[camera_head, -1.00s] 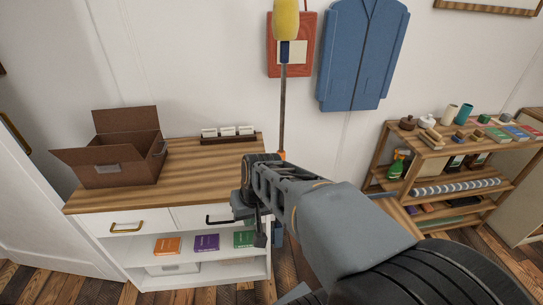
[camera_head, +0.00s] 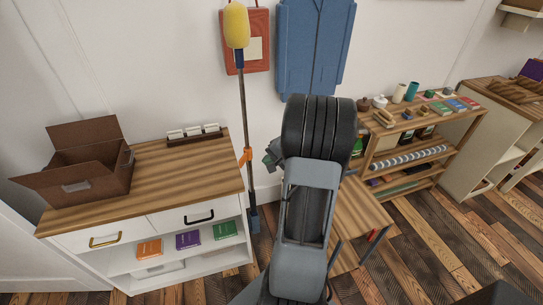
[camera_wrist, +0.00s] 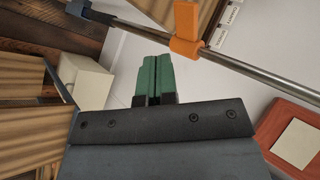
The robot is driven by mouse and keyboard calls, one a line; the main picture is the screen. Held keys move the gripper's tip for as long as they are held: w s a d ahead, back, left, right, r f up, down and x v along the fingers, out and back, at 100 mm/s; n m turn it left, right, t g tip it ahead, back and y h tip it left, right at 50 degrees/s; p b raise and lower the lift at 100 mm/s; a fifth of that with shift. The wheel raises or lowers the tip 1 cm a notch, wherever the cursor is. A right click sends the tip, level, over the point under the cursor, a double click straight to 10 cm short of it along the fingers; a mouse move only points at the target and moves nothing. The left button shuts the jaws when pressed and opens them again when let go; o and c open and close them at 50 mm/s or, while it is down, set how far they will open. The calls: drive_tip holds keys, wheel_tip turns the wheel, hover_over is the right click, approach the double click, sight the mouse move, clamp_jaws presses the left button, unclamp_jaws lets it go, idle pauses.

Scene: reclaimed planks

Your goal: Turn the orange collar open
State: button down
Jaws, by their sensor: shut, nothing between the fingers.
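The orange collar (camera_head: 245,156) sits around a thin metal pole (camera_head: 243,110) that stands upright against the wall, with a yellow head (camera_head: 236,25) on top and a blue foot (camera_head: 254,219) at the floor. In the wrist view the collar (camera_wrist: 187,30) shows at the top, with an orange tab sticking out beside the pole. My gripper's green fingers (camera_wrist: 153,78) are pressed together, empty, and apart from the collar. In the head view my gripper (camera_head: 271,157) is just right of the pole, partly hidden by my arm.
A wooden-topped cabinet (camera_head: 165,178) with an open brown box (camera_head: 88,170) stands left of the pole. A blue jacket (camera_head: 312,45) and a red board (camera_head: 233,52) hang behind. A wooden shelf unit (camera_head: 395,160) stands at the right.

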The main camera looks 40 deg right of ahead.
sight(243, 163)
drive_tip(key=shift+w+a+f+p, duration=0.25)
drive_tip(key=shift+w+a+f, duration=0.35)
drive_tip(key=shift+w, duration=0.55)
drive_tip(key=shift+w+a+f+p, duration=0.3)
drive_tip(key=shift+w+a+f, duration=0.25)
drive_tip(key=shift+w, duration=0.65)
drive_tip(key=shift+w+a+f+p, duration=0.25)
drive_tip(key=shift+w+a+f, duration=0.35)
drive_tip(key=shift+w, duration=0.55)
drive_tip(key=shift+f+b, duration=0.15)
drive_tip(key=shift+b, duration=0.3)
drive_tip(key=shift+w+b, duration=0.1)
drive_tip(key=shift+b, duration=0.25)
drive_tip(key=shift+a+m, duration=0.15)
drive_tip(key=shift+m, duration=0.15)
drive_tip(key=shift+w+h+b, duration=0.1)
drive_tip(key=shift+h+b, duration=0.25)
drive_tip(key=shift+h, duration=0.05)
drive_tip(key=shift+m+b, duration=0.4)
